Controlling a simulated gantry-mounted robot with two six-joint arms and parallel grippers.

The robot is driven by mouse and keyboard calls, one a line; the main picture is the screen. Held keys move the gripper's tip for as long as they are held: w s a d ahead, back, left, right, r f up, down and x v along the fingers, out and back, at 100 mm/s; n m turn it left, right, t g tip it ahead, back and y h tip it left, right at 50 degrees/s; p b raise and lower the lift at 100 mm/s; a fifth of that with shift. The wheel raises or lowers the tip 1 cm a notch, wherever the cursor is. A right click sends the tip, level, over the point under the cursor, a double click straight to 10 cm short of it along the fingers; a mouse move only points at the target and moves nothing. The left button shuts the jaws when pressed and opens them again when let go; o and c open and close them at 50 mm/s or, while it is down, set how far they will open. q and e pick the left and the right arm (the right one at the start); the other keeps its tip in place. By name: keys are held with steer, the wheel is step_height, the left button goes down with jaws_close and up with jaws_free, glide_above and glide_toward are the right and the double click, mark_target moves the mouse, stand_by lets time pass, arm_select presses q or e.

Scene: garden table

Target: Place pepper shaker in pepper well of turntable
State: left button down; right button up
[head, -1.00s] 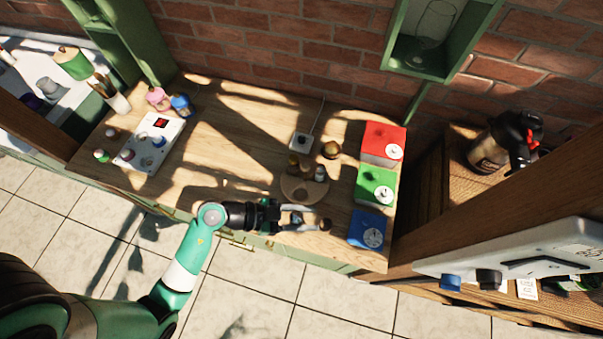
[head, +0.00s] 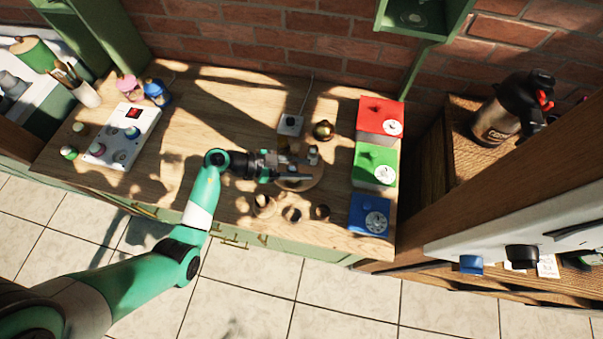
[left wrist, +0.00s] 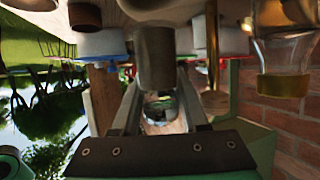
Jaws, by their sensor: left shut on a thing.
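My left gripper (head: 292,164) is over the round wooden turntable (head: 293,185) and is shut on a small grey, metal-looking shaker (head: 313,153), which I take to be the pepper shaker. In the left wrist view the grey shaker (left wrist: 155,55) stands between and just beyond the two fingers. Its base and the well under it are hidden, so I cannot tell whether it touches the turntable. The arm and gripper cover much of the turntable's back and left side. My right gripper is not in view.
Several small round holders, one a brown ring (head: 262,204), stand at the table's front. Red (head: 380,117), green (head: 375,164) and blue (head: 369,213) boxes line the right. A brass ball-like item (head: 323,130) and a small white box (head: 290,125) stand behind the turntable.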

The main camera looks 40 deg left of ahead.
arm_select(q)
steer(key=f+b, duration=0.1)
steer(key=f, duration=0.1)
steer(key=f+b, duration=0.1)
steer(key=b, duration=0.1)
steer(key=shift+w+a+f, duration=0.2)
steer(key=shift+f, duration=0.2)
steer(key=shift+r, duration=0.1)
steer(key=c, duration=0.7)
jaws_free()
